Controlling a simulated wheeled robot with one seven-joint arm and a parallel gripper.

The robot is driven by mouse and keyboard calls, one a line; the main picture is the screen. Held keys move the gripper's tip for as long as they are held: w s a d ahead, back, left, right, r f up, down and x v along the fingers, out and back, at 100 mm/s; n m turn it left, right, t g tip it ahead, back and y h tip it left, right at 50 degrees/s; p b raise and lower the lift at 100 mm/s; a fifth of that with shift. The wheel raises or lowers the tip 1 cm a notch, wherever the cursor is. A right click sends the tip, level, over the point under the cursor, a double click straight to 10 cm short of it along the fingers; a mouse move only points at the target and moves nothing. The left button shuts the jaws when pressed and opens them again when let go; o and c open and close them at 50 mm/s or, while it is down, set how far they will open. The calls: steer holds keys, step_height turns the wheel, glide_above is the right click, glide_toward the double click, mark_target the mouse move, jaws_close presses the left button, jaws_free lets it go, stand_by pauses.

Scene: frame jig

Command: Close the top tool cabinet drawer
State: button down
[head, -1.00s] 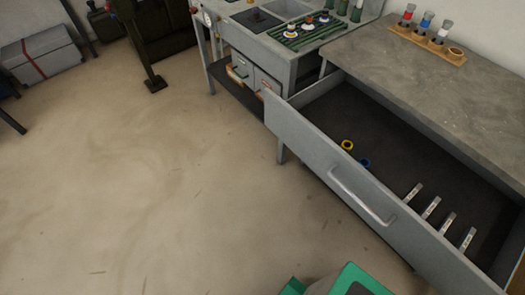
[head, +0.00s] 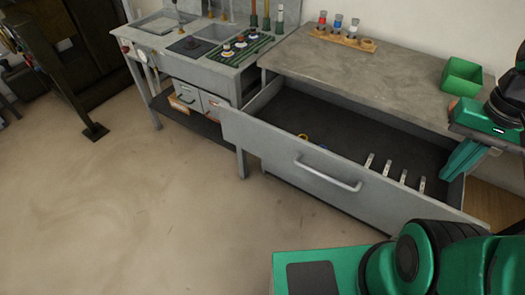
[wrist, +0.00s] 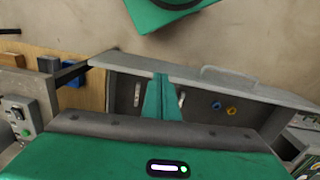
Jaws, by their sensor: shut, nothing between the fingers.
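The grey top drawer (head: 265,139) of the tool cabinet (head: 345,62) stands pulled well out, its bar handle (head: 328,174) on the outer face. In the wrist view the drawer front (wrist: 265,94) runs across the middle. My gripper (head: 450,172) is shut and empty, its green fingers over the right end of the open drawer. In the wrist view the fingers (wrist: 162,78) point toward the inner side of the drawer front. I cannot tell whether they touch it. Several metal pieces (head: 403,176), a yellow ring (head: 302,136) and a blue ring (wrist: 216,105) lie in the drawer.
A green bin (head: 462,78) and a wooden rack of bottles (head: 342,38) stand on the cabinet top. A workbench (head: 190,68) adjoins on the left. The floor (head: 130,215) before the drawer is clear on the left.

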steer(key=w+a+f+n+t+h, duration=0.1)
steer(key=w+a+f+n+h, duration=0.3)
steer(key=w+a+n, duration=1.3)
steer(key=n+t+y, duration=0.1)
steer(key=n+t, duration=0.2)
steer(key=n, duration=1.5)
glide_toward(268, 150)
steer(key=s+a+r, duration=0.3)
steer(key=s+r, duration=0.1)
steer(key=s, duration=0.2)
steer(key=shift+w+d+f, duration=0.85)
steer(key=shift+w+f, duration=0.2)
steer(key=shift+f, duration=0.55)
steer(key=shift+w+d+f, duration=0.8)
steer(key=shift+w+f, duration=0.3)
steer(key=shift+f, duration=0.5)
steer(key=shift+w+d+f, duration=0.85)
steer(key=shift+w+f, duration=0.2)
steer(key=shift+f, duration=0.55)
